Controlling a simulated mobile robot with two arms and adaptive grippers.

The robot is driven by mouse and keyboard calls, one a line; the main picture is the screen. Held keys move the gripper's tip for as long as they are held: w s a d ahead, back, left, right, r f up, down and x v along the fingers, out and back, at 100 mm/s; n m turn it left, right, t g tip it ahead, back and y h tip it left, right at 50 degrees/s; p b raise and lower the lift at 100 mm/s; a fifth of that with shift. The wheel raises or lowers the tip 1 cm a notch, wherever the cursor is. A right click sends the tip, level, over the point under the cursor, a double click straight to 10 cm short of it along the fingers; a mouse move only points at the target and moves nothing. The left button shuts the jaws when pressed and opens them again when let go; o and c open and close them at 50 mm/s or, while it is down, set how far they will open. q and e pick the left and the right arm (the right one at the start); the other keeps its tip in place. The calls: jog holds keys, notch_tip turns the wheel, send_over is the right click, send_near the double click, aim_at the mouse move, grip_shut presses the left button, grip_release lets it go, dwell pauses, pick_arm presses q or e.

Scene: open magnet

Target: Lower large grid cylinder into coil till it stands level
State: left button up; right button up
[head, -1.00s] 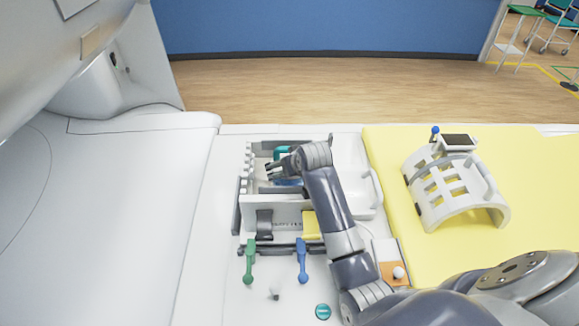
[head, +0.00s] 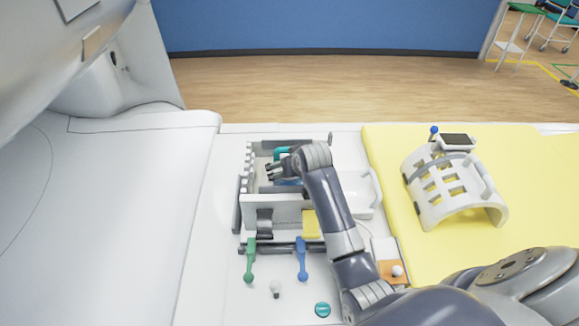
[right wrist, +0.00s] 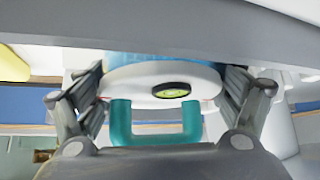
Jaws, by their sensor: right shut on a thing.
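My right gripper (head: 272,172) is over a pale, open box-like holder (head: 284,213) on the white table. In the right wrist view the fingers (right wrist: 150,105) are shut around a cylinder with a white end (right wrist: 140,82) and a blue body (right wrist: 150,58). A teal handle (right wrist: 122,128) and a round green bubble level (right wrist: 173,93) are on its white end. In the head view the teal handle (head: 282,151) shows behind the hand; most of the cylinder is hidden. A white arched coil piece with windows (head: 433,211) stands on the yellow mat. My left gripper is not in view.
A white cradle (head: 369,205) adjoins the holder on the right. A green-handled tool (head: 250,262), a blue-handled tool (head: 302,262), a white bulb-like piece (head: 276,289) and a teal disc (head: 322,310) are in front. The yellow mat (head: 540,180) has free room.

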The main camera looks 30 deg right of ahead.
jog(key=shift+w+f, duration=0.15)
jog(key=shift+f, duration=0.05)
dwell(0.6)
jog(key=o, duration=1.9)
jog(key=shift+s, duration=0.2)
jog(key=shift+s+f, duration=0.1)
jog(key=shift+f, duration=0.2)
jog(key=v, duration=1.2)
jog(key=shift+r, duration=0.25)
jog(key=shift+f, duration=0.1)
